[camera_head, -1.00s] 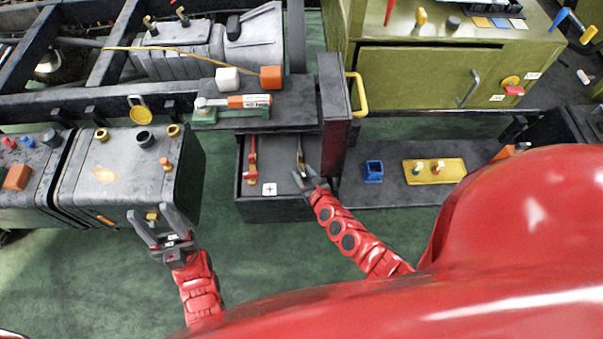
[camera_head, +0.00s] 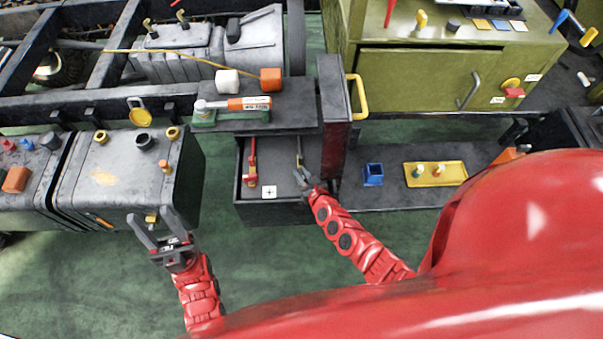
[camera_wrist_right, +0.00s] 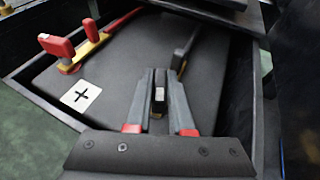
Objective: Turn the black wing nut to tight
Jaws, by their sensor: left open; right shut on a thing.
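An open black box holds a dark block with a white plus label (camera_head: 269,192). A red wing nut (camera_head: 251,178) stands on its left side and also shows in the right wrist view (camera_wrist_right: 57,46). My right gripper (camera_head: 302,176) reaches into the box at the right side.
The box walls (camera_head: 238,180) surround my right gripper closely, with a dark post (camera_head: 333,110) beside it. A shelf above carries an orange-and-green tool (camera_head: 232,105). The dark tank (camera_head: 120,180) is at left.

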